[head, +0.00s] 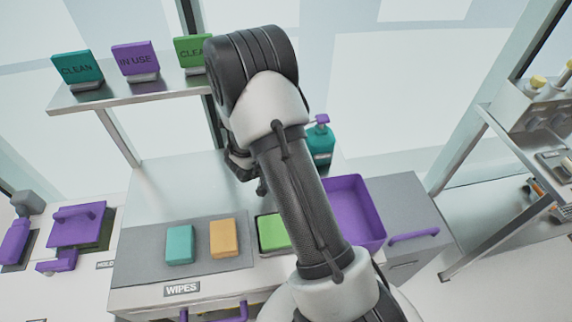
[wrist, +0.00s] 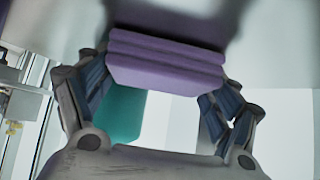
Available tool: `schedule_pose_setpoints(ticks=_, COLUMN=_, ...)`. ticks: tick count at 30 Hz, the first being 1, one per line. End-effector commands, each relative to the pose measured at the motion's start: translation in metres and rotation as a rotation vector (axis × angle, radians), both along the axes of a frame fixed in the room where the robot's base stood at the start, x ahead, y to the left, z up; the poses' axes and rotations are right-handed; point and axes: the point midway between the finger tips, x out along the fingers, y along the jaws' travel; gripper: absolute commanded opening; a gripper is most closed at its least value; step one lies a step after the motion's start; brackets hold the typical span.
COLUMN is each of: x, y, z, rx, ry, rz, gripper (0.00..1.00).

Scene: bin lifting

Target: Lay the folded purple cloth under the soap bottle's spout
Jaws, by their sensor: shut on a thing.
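The folded purple cloth (wrist: 165,72) shows in the wrist view as a layered block between my fingertips. My gripper (wrist: 158,85) is shut on it. In the head view my gripper (head: 247,172) is partly behind my own arm, above the steel counter, and the cloth is hidden there. The soap bottle (head: 320,148) is teal with a purple pump spout (head: 321,119). It stands upright at the back of the counter, right of my arm, partly hidden. A teal surface (wrist: 122,115), probably the bottle, shows beyond my fingers in the wrist view.
Teal (head: 180,244), orange (head: 223,238) and green (head: 273,232) folded cloths lie along the front. A purple bin (head: 372,210) stands right of my arm. A shelf (head: 140,95) with sign cards hangs at the back left. Counter left of my gripper is clear.

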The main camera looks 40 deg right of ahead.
Motion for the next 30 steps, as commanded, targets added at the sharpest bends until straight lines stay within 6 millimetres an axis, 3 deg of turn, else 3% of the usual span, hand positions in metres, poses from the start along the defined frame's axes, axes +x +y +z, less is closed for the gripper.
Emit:
schedule_pose_setpoints(ticks=7, x=0.0001, y=0.0000, z=-0.0030, rx=0.000, ry=0.000, rz=0.000, gripper=0.57)
schedule_pose_setpoints(ticks=8, x=0.0001, y=0.0000, z=-0.0033, rx=0.000, ry=0.000, rz=0.000, gripper=0.83)
schedule_pose_setpoints(ticks=15, x=0.0001, y=0.0001, z=-0.0025, rx=0.000, ry=0.000, rz=0.000, gripper=0.99)
schedule_pose_setpoints(ticks=30, x=-0.0005, y=0.0023, z=0.0046, rx=0.000, ry=0.000, rz=0.000, gripper=1.00)
